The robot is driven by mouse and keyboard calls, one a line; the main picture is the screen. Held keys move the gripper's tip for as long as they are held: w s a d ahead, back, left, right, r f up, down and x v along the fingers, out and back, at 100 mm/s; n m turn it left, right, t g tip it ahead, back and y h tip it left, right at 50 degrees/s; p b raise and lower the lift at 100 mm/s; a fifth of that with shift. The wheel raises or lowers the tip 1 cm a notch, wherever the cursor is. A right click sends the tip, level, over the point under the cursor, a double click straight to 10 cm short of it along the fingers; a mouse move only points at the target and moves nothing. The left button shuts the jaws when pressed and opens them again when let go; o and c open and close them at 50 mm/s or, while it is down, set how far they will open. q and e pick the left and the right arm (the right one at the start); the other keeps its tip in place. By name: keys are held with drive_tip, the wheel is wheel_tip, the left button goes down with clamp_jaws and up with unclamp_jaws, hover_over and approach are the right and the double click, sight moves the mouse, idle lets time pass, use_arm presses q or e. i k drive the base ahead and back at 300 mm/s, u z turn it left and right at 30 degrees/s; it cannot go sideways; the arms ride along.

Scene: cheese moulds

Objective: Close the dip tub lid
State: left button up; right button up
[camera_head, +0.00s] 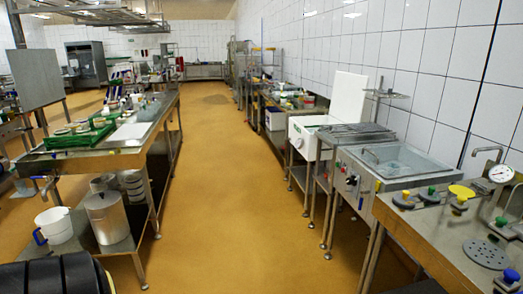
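A white tub (306,136) stands on a steel stand along the right wall. A white lid-like panel (347,98) stands upright at its back, near the tiled wall, so this tub looks open. Nearer to me is a steel tub (365,190) with knobs on its front. Its top (398,160) looks greyish and glassy, with a bar handle (371,156); I cannot tell whether that is a lid or liquid. I cannot tell for certain which one is the dip tub. Neither of my grippers is in view.
A steel table (455,225) with moulds and a dial gauge (501,174) is at the near right. A long worktable (75,161) with green trays runs along the left, with a steel pot (108,219) beneath. The floor aisle (235,190) between is clear.

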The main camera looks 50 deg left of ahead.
sight(348, 97)
drive_tip(key=u, duration=1.2)
drive_tip(key=i, duration=1.65)
drive_tip(key=u, duration=0.3)
drive_tip(key=i, duration=1.95)
drive_tip(key=z, duration=0.5)
